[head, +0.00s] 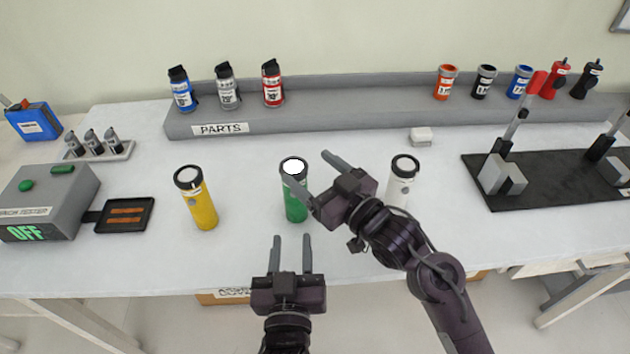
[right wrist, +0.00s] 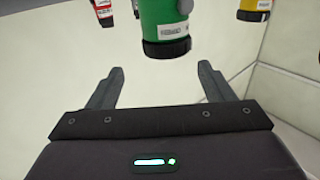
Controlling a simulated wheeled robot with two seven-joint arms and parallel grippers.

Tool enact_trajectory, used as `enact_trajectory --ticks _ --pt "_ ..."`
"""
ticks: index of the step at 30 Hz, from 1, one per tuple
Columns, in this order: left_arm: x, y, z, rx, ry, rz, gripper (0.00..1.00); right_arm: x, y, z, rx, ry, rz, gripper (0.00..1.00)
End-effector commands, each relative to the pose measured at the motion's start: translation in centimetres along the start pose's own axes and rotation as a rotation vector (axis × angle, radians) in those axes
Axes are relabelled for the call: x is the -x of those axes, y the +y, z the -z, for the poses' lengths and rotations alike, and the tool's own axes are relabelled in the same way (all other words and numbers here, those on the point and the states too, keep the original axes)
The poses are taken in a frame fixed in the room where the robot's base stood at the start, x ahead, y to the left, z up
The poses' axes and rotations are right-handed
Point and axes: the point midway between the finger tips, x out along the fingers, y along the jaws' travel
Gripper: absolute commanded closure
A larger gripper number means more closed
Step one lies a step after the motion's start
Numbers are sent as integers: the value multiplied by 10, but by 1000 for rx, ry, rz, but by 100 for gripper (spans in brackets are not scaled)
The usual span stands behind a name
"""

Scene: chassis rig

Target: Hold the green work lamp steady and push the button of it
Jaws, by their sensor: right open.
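The green work lamp (head: 296,207) stands upright on the table, and its round top shows bright white. In the right wrist view the green lamp (right wrist: 163,22) appears upside down beyond the fingers, with a grey bump at its side; I cannot tell if that is the button. My right gripper (head: 313,171) is open beside the lamp's upper part, on its right; one finger overlaps the lamp in the head view. Its open fingers (right wrist: 160,72) hold nothing. My left gripper (head: 291,240) is open and empty, on the near side of the lamp, pointing toward it.
A yellow lamp (head: 200,205) stands to the left, and a white lamp (head: 403,174) stands right, close to my right arm. A grey parts shelf (head: 350,110) with cans runs behind. A tester box (head: 45,200) reading OFF is left; a black rig board (head: 540,190) is right.

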Motion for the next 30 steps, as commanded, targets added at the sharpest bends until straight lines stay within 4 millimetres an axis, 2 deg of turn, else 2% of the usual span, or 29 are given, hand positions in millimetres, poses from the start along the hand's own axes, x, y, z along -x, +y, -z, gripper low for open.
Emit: enact_trajectory --ticks 3,7,21,30 --pt "0 0 0 0 0 0 64 10 -8 -11 4 -21 -3 25" --pt "0 0 0 0 0 0 64 8 -10 -15 9 -28 -3 25" --pt "0 0 0 0 0 0 64 -56 -10 -17 8 -29 -4 25" --pt "0 0 0 0 0 0 64 -65 -10 -18 10 -30 -3 25"
